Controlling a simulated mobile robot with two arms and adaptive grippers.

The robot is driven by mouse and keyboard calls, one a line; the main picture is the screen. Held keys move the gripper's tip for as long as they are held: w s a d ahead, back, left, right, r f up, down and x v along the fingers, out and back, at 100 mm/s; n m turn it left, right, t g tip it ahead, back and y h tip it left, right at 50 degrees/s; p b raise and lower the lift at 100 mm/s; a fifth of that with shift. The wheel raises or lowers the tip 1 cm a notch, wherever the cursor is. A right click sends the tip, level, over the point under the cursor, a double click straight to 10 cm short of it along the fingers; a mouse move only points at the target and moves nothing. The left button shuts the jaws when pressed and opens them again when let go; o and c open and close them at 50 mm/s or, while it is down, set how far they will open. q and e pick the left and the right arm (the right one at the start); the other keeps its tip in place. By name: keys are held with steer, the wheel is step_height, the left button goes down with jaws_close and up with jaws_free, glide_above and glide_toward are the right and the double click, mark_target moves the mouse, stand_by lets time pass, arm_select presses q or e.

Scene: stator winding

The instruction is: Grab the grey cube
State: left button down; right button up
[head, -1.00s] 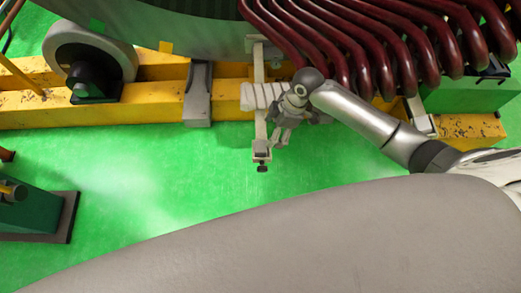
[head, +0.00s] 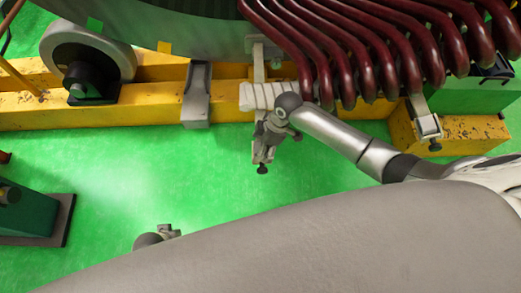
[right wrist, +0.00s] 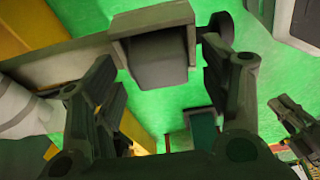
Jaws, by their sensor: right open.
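The grey cube (right wrist: 158,60) shows in the right wrist view, seated in a light grey bracket (right wrist: 150,20) with a dark round knob on its right. My right gripper (right wrist: 162,82) is open, with one finger left and one finger right of the cube in that view. I cannot tell whether either finger touches it. In the head view my right gripper (head: 268,138) is at the lower end of the bracket and hides most of it, so the cube is not clear there. Part of my left gripper (head: 168,230) shows at the bottom; its jaws are unclear.
Dark red coils (head: 385,50) hang at the upper right, close to my right arm. A yellow beam (head: 120,114) runs behind the bracket. White wrapping (head: 262,95) is beside my right wrist.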

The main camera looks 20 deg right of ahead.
steer(key=shift+c, duration=0.3)
steer(key=c, duration=1.1)
steer(key=shift+o, duration=0.2)
